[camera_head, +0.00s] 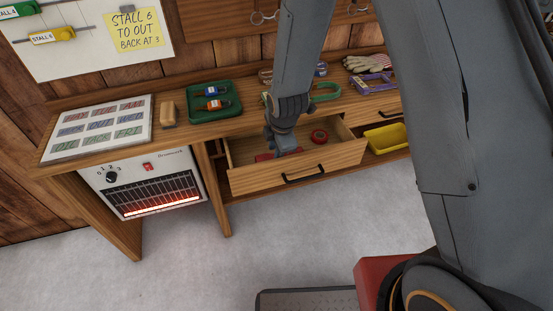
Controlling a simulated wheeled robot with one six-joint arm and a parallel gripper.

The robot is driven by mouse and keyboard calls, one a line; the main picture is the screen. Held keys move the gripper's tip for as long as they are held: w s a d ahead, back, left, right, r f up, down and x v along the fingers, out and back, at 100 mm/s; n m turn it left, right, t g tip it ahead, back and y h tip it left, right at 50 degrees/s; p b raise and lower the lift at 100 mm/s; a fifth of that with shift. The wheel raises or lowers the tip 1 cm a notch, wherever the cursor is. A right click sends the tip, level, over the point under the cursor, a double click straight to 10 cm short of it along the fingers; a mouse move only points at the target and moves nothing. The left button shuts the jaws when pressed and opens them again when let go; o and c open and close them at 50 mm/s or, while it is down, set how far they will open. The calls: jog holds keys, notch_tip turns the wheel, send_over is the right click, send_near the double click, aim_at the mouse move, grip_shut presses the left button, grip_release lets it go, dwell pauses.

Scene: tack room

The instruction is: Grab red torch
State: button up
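A wooden drawer (335,158) stands pulled open under the bench. My gripper (287,151) points down into its left half. A red object (264,157), possibly the red torch, lies low in the drawer just left of my gripper. It is mostly hidden by the gripper and the drawer front, so its shape is unclear. I cannot tell whether the fingers touch it or whether they are open or shut. A round red item (319,136), like a roll of tape, lies farther right in the drawer, apart from the gripper.
On the bench are a green tray (232,112) with small bottles, a brush (168,113), a label board (98,128), a green horseshoe-like loop (326,92) and gloves (367,63). A glowing heater (150,183) is below left. A yellow bin (386,138) sits right of the drawer.

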jog(key=shift+x, duration=1.75)
jog(key=shift+d, duration=0.25)
jog(key=shift+c, duration=0.3)
grip_shut()
jog(key=shift+r, duration=0.1)
